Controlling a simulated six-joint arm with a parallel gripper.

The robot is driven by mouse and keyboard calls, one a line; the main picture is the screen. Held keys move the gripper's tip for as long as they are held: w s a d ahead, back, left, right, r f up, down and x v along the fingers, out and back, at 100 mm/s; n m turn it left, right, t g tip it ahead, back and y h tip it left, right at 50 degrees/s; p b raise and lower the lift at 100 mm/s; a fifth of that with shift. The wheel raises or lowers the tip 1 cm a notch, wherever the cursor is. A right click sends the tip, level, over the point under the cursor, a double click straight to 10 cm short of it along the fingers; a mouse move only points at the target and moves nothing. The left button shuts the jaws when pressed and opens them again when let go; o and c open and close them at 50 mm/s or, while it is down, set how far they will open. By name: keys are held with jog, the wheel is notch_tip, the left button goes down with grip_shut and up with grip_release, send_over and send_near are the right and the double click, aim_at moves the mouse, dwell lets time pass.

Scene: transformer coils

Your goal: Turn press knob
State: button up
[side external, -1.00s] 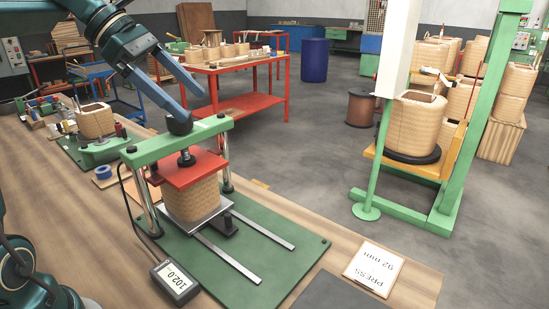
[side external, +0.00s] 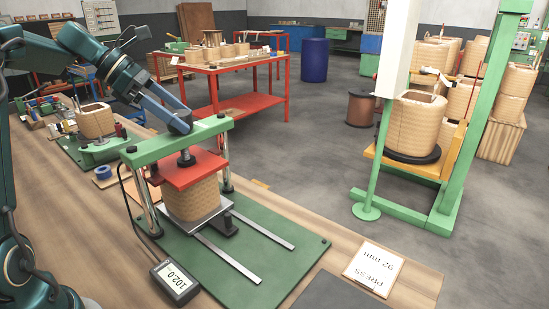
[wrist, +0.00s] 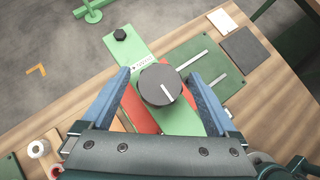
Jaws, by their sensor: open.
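The press knob (wrist: 160,86) is a round dark grey knob with a white line, on top of the green press crossbeam (side external: 150,150). In the wrist view it lies between my gripper's (wrist: 158,75) two blue fingers, with a visible gap on each side. My gripper (side external: 178,122) is open and hangs over the beam, its fingers tilted. In the side view the fingers hide the knob, so I cannot tell their exact height around it. Below the beam, a red plate (side external: 185,172) rests on a tan coil (side external: 192,200). The display (side external: 175,280) reads 102.0.
A card (side external: 373,268) reading "PRESS 92 mm" lies on the wooden bench right of the green base (side external: 260,225). Another coil (side external: 96,120) stands further back on the bench. A green stand (side external: 475,110) with a large coil is off to the right.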

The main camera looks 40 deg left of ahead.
jog(key=c, duration=1.4)
jog(key=shift+w+m+g+h, duration=0.1)
jog(key=shift+m+g+h, duration=0.5)
jog(key=shift+m, duration=0.55)
jog(key=shift+m+g+h, duration=0.5)
jog(key=shift+m+g, duration=0.2)
jog(key=shift+m, duration=0.45)
jog(key=o, duration=1.4)
jog(key=shift+r, duration=0.1)
